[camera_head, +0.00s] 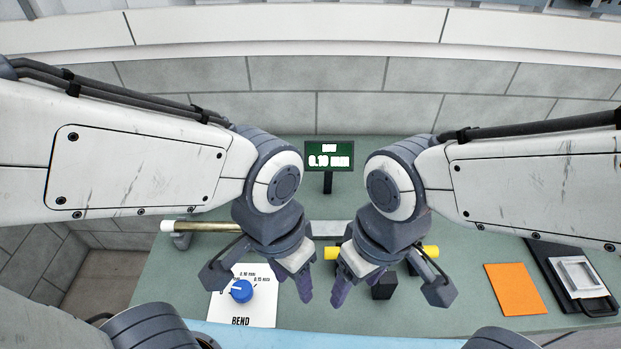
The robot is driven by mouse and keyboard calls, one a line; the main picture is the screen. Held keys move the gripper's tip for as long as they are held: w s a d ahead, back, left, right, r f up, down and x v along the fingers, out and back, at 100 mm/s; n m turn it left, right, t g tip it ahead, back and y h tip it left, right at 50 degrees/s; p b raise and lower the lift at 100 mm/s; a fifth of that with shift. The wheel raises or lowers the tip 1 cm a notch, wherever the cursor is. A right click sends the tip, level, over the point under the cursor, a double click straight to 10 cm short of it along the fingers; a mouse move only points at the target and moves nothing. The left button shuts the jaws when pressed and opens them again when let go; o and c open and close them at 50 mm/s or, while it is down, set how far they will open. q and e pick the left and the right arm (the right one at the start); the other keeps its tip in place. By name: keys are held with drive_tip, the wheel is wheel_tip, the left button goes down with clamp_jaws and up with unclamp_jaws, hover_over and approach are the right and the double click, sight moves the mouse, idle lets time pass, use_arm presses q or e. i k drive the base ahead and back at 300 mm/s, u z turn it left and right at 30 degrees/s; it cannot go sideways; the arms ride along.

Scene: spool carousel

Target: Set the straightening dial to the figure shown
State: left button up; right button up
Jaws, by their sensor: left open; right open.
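The dial is a blue knob (242,292) on a white plate (262,310) lettered BEND, at the front left of the green table. Small printed figures stand around the knob; 0.10 mm and 0.15 mm can be made out. A pale mark on the knob seems to point left; its exact setting is too small to tell. A dark green display (329,155) at the back centre appears to read 0.10 mm. My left gripper (304,294) is open and empty, right of the dial plate. My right gripper (339,297) is open and empty, close beside it.
A long rod with a brass-coloured part (207,227) lies behind the dial, partly hidden by my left arm. A yellow cylinder (430,252) and a black block (384,287) are by my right gripper. An orange sheet (515,289) and a black tray (545,255) lie right.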

sight(242, 290)
drive_tip(key=k, duration=0.5)
drive_tip(key=u, duration=1.9)
drive_tip(key=k, duration=0.7)
drive_tip(key=z, duration=0.6)
drive_tip(key=i, duration=0.5)
